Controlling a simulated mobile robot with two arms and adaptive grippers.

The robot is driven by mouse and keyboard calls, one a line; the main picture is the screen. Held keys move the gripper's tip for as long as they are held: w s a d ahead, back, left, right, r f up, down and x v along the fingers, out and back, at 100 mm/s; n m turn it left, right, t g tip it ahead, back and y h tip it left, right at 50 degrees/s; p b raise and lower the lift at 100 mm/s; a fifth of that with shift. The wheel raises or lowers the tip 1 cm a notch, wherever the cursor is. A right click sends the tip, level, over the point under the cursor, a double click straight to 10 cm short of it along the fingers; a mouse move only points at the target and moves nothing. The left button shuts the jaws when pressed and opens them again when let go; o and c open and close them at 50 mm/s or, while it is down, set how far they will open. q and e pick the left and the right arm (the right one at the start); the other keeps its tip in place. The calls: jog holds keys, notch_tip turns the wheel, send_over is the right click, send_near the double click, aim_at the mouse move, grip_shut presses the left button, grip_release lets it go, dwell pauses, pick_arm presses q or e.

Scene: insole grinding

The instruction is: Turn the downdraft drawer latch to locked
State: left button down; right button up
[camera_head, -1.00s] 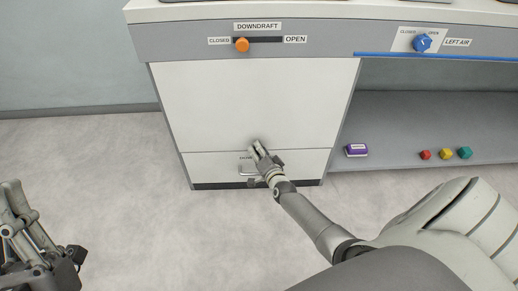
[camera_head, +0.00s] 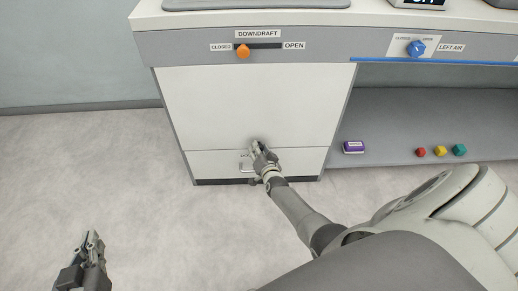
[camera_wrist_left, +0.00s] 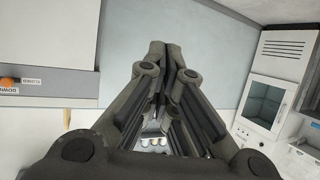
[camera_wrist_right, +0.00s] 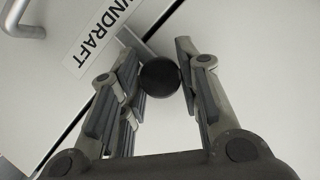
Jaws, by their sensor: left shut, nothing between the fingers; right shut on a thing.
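The downdraft drawer (camera_head: 305,162) is the shallow front at the bottom of the white cabinet. Its latch has a round black knob (camera_wrist_right: 160,78), seen in the right wrist view beside a seam and a label ending in "NDRAFT" (camera_wrist_right: 98,38). My right gripper (camera_wrist_right: 162,76) is shut on this knob, one finger on each side. In the head view my right gripper (camera_head: 259,150) hides the latch. My left gripper (camera_head: 93,240) is shut and empty, low over the floor at the left; its closed fingers (camera_wrist_left: 166,50) fill the middle of the left wrist view.
A metal drawer handle (camera_head: 245,168) is just left of my right gripper. Above is the orange downdraft slider (camera_head: 243,51) at CLOSED. A blue left air knob (camera_head: 416,48), a purple block (camera_head: 353,147) and small coloured pieces (camera_head: 440,151) are to the right. Floor at left is clear.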

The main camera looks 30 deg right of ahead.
pick_arm(q)
jog(key=shift+s+a+f+g+y, duration=0.2)
jog(key=shift+s+f+g, duration=0.2)
jog(key=shift+f, duration=0.2)
jog(key=shift+s+a+f+g+y, duration=0.1)
jog(key=shift+s+a+f+g, duration=0.1)
jog(key=shift+s+f+g, duration=0.3)
pick_arm(e)
jog(key=shift+f, duration=0.1)
pick_arm(q)
jog(key=shift+w, duration=0.1)
pick_arm(e)
jog(key=o, duration=1)
jog(key=shift+s, duration=0.1)
jog(key=v, duration=1.1)
jog(key=shift+s+a+r, duration=0.25)
jog(key=shift+s, duration=0.05)
